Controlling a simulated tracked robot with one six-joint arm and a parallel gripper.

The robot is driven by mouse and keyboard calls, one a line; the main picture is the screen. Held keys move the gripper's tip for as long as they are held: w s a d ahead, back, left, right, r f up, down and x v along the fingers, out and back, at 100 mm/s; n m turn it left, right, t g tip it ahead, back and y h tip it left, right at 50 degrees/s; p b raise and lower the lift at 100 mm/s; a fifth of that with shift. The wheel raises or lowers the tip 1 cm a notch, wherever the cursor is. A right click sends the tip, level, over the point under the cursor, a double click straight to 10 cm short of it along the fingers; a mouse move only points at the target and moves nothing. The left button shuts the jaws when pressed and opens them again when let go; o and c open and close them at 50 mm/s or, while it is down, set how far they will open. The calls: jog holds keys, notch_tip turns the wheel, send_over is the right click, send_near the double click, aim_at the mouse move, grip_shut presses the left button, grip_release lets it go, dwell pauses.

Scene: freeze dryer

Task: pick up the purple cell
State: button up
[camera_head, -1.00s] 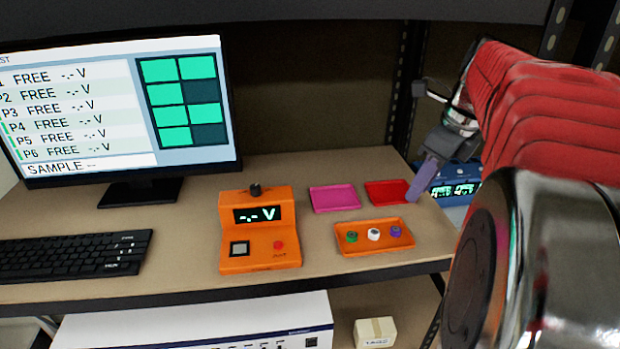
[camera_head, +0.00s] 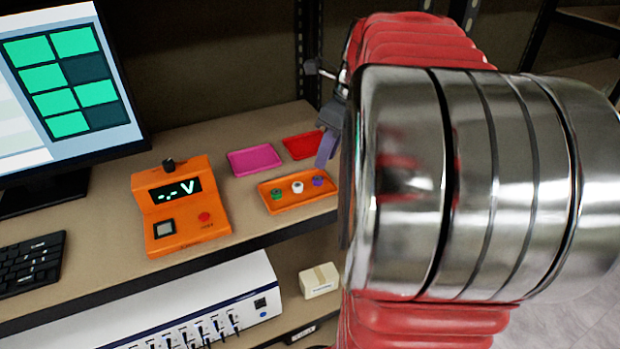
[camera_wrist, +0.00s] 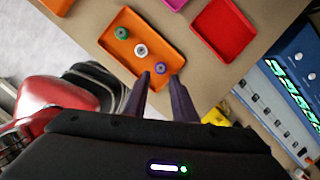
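The purple cell (camera_head: 318,181) sits at the right end of the orange tray (camera_head: 290,204), beside a white cell (camera_head: 297,187) and a green cell (camera_head: 277,194). In the wrist view the purple cell (camera_wrist: 160,68) lies just beyond my gripper (camera_wrist: 160,82), whose two fingers are apart with nothing between them. In the head view my gripper (camera_head: 326,150) hangs near the right end of the tray, partly hidden by my arm. It appears apart from the cell.
A magenta tray (camera_head: 255,160) and a red tray (camera_head: 302,145) lie behind the orange tray. An orange voltage tester (camera_head: 180,215) stands to the left. A blue instrument (camera_wrist: 296,85) is at the right in the wrist view. The shelf's front edge runs close to the orange tray.

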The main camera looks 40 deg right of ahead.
aim_at(318, 178)
jog(key=shift+x, duration=0.95)
jog(key=shift+x, duration=2.55)
jog(key=shift+d, duration=0.1)
grip_shut()
